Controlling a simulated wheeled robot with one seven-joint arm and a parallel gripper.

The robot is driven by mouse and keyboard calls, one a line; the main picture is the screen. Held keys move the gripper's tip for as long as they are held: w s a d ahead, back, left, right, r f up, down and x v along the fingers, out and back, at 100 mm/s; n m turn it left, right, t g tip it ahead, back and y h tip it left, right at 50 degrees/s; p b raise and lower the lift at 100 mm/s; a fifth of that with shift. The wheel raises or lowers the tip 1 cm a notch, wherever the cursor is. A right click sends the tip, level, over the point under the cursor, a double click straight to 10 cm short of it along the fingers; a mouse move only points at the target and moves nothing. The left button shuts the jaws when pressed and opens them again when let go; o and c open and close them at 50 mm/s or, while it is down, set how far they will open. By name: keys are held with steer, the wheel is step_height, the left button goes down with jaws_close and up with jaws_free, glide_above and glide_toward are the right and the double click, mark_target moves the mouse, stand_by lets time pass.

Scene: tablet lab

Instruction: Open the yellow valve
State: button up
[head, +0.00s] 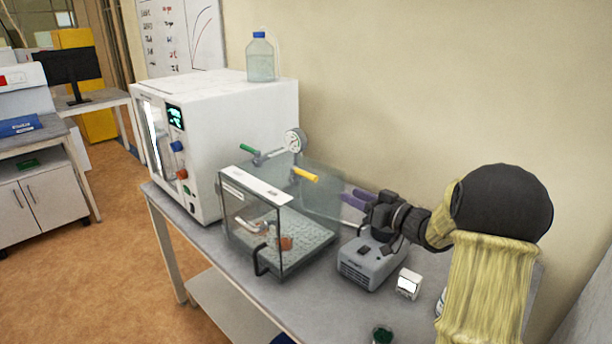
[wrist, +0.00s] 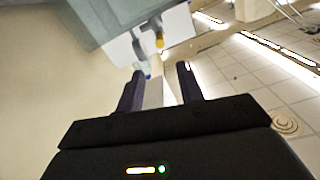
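The yellow valve handle (head: 305,174) sits at the near end of a pipe fitting, above the clear-walled chamber on the bench. A small yellow part, likely the same handle, shows in the wrist view (wrist: 159,40), beyond the fingertips. My gripper (head: 349,196) is to the right of the yellow handle and apart from it, with its purple fingers pointing left toward it. The wrist view shows the two fingers (wrist: 160,80) spread apart, with nothing held between them. A green handle (head: 248,148) and a round gauge (head: 293,140) are on the same pipework.
A glass-walled box (head: 265,232) stands in front of the valve. A white oven-like machine (head: 215,130) with a bottle (head: 260,60) on top is at the left. A grey device (head: 372,264) lies below my gripper, near a small white box (head: 408,284).

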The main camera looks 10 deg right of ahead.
mark_target(297, 171)
steer(key=p+x, duration=0.5)
steer(key=x, duration=1.2)
steer(key=shift+w+a+f, duration=0.1)
steer(key=shift+w, duration=0.1)
jaws_close()
